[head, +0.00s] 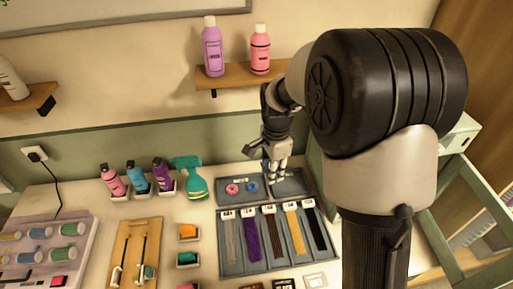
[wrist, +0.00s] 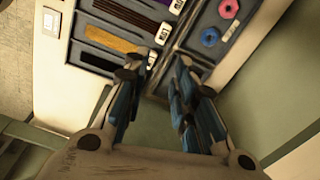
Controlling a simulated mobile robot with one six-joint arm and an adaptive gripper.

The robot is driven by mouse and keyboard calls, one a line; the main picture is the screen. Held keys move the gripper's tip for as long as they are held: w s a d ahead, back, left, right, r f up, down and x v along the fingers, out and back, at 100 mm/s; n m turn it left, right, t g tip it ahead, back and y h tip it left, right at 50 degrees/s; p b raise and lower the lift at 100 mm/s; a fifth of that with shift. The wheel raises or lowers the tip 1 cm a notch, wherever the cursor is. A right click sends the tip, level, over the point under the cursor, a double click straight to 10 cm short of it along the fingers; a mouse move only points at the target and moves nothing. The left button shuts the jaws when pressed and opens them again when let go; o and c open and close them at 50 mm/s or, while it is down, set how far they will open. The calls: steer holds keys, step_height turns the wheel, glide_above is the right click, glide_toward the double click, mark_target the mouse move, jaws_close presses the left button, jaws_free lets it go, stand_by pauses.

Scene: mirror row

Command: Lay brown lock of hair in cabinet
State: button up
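The brown lock of hair (head: 273,236) lies in a middle slot of a grey divided tray (head: 225,262), between a purple lock and a yellow lock. In the wrist view the brown lock (wrist: 125,13) lies near the top edge, above the yellow one. My gripper (head: 273,180) is over the back right of the tray, behind the labelled slots. The wrist view shows its fingers (wrist: 157,72) apart with nothing between them. A pale green framed piece, seemingly the cabinet (head: 432,238), stands at the right; my arm hides part of it.
Pink and blue rings (head: 232,188) lie in the tray's back compartment. A green spray bottle (head: 196,186) and several bottles stand left of the tray. A wall shelf (head: 225,77) holds two bottles above. A wooden board (head: 135,240) lies on the counter's left.

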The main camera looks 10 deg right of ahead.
step_height(320, 180, down, 5)
steer(key=w+m, duration=0.2)
steer(key=b, duration=0.2)
glide_above(269, 207)
steer(key=shift+m+g, duration=0.3)
steer(key=f, duration=1.2)
steer(key=shift+s+a, duration=0.2)
steer(key=shift+a, duration=0.05)
steer(key=shift+w+d+f+b, duration=0.15)
steer(key=shift+f+b, duration=0.1)
steer(key=shift+f, duration=1.25)
steer(key=shift+d+f+b, duration=0.1)
steer(key=shift+f+b, duration=0.15)
steer(key=shift+f, duration=1.25)
jaws_close()
